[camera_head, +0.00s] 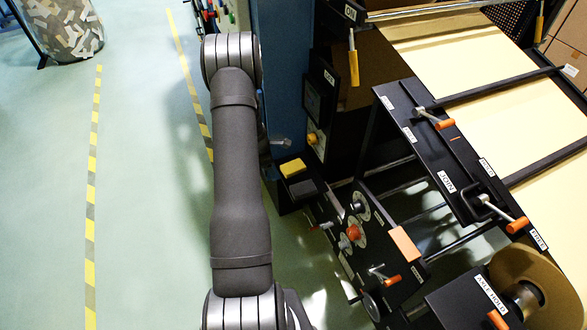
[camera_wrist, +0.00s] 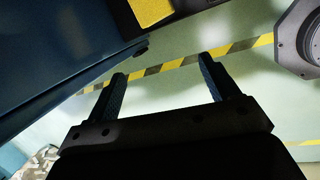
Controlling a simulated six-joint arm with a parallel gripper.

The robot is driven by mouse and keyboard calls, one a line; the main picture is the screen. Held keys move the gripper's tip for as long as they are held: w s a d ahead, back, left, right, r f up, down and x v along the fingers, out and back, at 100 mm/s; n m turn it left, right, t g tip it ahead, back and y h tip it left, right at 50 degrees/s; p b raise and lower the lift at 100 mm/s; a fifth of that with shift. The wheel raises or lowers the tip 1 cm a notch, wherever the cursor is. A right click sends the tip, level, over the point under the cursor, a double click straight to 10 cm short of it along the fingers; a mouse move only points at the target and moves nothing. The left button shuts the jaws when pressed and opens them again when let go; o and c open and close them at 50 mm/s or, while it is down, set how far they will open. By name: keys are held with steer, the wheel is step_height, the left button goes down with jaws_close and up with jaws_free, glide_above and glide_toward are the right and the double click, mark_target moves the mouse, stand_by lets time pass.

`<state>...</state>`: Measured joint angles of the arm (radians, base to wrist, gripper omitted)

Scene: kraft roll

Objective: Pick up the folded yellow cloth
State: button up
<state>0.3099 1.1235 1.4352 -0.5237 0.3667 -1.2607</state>
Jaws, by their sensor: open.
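The folded yellow cloth (camera_head: 293,167) lies on a small dark shelf beside the blue cabinet, next to a dark grey folded item. In the wrist view the yellow cloth (camera_wrist: 151,11) shows at the top edge, partly cut off by the frame. My gripper (camera_wrist: 164,68) is open, with its two fingers apart and only floor and striped tape visible between them. The cloth is beyond the fingertips and apart from them. In the head view my gripper is not visible; my arm covers the area left of the shelf.
The dark grey item (camera_head: 307,188) sits right beside the cloth. A blue cabinet (camera_head: 283,80) rises behind the shelf. A control panel with a red knob (camera_head: 353,232) and levers stands to the right. Open green floor (camera_head: 140,180) with striped tape (camera_head: 92,190) lies left.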

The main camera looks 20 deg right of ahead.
step_height(320, 180, up, 6)
steer(key=w+d+f+n+g+h, duration=0.1)
steer(key=d+n+g+h, duration=0.1)
steer(key=n, duration=0.1)
glide_toward(290, 167)
steer(key=x, duration=0.2)
steer(key=shift+s+f, duration=0.15)
steer(key=shift+f, duration=0.25)
steer(key=shift+x, duration=3.15)
steer(key=shift+d, duration=0.2)
steer(key=c, duration=1.1)
